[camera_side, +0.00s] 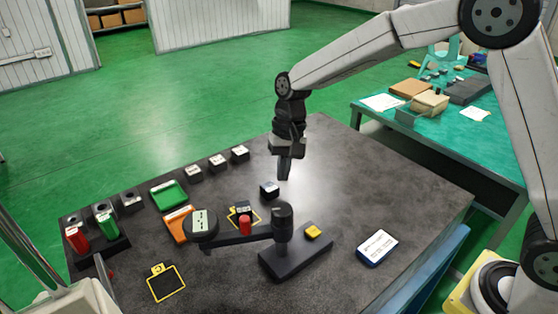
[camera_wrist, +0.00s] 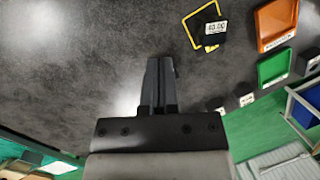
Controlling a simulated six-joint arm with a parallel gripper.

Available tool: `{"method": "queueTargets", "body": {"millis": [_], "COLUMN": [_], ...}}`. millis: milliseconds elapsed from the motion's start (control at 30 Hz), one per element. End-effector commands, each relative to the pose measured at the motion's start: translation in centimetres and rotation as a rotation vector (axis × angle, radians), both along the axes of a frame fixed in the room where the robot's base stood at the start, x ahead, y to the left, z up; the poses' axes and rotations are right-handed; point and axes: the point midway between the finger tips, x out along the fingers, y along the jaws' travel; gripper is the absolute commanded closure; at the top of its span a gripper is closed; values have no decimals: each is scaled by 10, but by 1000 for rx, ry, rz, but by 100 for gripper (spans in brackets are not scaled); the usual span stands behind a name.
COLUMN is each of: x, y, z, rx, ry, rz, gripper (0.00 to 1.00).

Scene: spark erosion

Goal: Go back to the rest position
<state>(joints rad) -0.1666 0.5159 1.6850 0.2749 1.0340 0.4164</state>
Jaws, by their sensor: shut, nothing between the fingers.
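My gripper (camera_side: 284,173) is shut and empty, pointing down above the dark table top (camera_side: 350,185). It hangs above and a little right of a small black block with a pale top (camera_side: 269,189), apart from it. In the wrist view my gripper (camera_wrist: 158,62) shows as two fingers pressed together with nothing between them. A labelled black block (camera_wrist: 215,32) lies at a yellow-outlined square in the upper right of that view. In the side view a black block at a yellow outline (camera_side: 243,210) is partly hidden by the black fixture arm.
A black fixture (camera_side: 295,253) with a swing arm, a red part (camera_side: 245,225) and a yellow button (camera_side: 312,232) stands at the front. A blue-white box (camera_side: 377,247) lies right.

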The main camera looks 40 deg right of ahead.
Motion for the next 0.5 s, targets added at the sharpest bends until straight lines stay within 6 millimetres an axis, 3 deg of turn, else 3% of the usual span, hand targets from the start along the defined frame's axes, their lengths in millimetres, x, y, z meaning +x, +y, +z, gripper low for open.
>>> {"method": "queueTargets", "body": {"millis": [500], "x": [-90], "y": [-82], "z": [-19], "rx": [-145], "ry": [-239], "rz": [194], "gripper": [100]}}
